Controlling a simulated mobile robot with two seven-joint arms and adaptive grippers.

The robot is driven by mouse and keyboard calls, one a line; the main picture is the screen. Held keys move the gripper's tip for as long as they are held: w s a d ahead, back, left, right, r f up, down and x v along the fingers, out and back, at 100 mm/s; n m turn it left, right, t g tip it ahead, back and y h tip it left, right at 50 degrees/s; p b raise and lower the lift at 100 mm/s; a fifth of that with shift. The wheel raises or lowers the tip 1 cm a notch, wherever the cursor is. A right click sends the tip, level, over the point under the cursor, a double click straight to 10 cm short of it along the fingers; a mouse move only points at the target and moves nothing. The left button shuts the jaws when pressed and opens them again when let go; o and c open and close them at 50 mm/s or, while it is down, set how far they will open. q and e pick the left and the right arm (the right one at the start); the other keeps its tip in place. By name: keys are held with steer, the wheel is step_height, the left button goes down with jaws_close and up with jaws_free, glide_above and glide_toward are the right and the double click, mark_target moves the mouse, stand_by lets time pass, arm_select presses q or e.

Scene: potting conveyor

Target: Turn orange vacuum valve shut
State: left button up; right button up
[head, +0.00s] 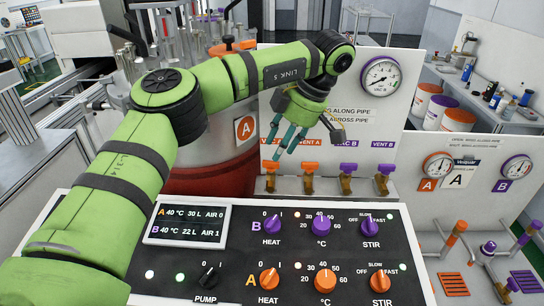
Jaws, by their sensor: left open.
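Four valves stand in a row under the white sign panel: a left orange valve (271,168), a second orange valve (310,169), and two purple valves (348,170) (385,170) to the right. The labels above read VENT A, VAC B and VENT B; my gripper covers most of the leftmost label, so the left orange valve's name is hidden. I cannot tell how its handle is turned. My left gripper (287,143) is open, pointing down, in front of the panel above the two orange valves. It appears apart from them. My right gripper is out of view.
A control panel (350,285) with knobs lies below the valves. A vacuum gauge (380,80) hangs on the white panel (385,115). A red-brown vessel (215,180) stands left behind my arm. More gauges and pipe valves (457,228) stand at right.

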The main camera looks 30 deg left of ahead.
mark_target(272, 162)
arm_select(q)
steer(key=p+x, duration=0.1)
steer(key=x, duration=0.3)
steer(key=shift+a+r+p, duration=0.1)
steer(key=shift+p, duration=0.2)
steer(key=shift+a+f, duration=0.25)
steer(key=shift+f, duration=0.25)
steer(key=shift+d, duration=0.15)
steer(key=shift+c, duration=0.4)
steer(key=c, duration=0.7)
steer(key=shift+f, duration=0.1)
jaws_close()
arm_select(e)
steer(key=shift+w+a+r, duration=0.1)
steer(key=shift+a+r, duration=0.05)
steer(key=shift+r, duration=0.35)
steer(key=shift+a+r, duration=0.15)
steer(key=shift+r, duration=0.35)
